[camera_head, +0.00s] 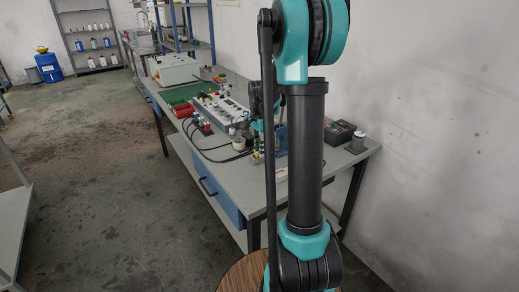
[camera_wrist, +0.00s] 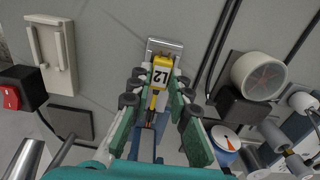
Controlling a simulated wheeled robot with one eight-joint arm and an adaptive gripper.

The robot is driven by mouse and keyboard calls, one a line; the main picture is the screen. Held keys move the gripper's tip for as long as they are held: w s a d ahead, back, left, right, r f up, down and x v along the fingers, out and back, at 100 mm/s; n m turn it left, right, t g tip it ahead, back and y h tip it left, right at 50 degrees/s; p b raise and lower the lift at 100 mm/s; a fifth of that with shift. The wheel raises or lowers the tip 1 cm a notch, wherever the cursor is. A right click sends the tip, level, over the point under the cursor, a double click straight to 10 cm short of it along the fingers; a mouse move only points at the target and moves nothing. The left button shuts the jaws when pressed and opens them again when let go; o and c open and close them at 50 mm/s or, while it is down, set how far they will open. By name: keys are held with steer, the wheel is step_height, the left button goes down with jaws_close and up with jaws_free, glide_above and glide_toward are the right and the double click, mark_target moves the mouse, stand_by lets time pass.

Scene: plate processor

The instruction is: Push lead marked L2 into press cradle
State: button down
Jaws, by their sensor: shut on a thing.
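The lead marked L2 (camera_wrist: 161,77) shows in the wrist view as a yellow body with a white label, its marking upside down. My gripper (camera_wrist: 158,96) is shut on it, with green and black finger parts on both sides. The far yellow end of the lead meets or overlaps a small grey metal piece (camera_wrist: 165,46), which may be the press cradle. I cannot tell how deep the lead sits in it.
In the wrist view a round gauge (camera_wrist: 258,76) stands at the right and a black box with a red switch (camera_wrist: 12,98) at the left. A pale handled piece (camera_wrist: 51,55) lies upper left. In the head view the workbench (camera_head: 226,174) carries a white panel (camera_head: 222,108) and cables.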

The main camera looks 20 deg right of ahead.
steer(key=c, duration=1.3)
jaws_free()
steer(key=shift+c, duration=0.2)
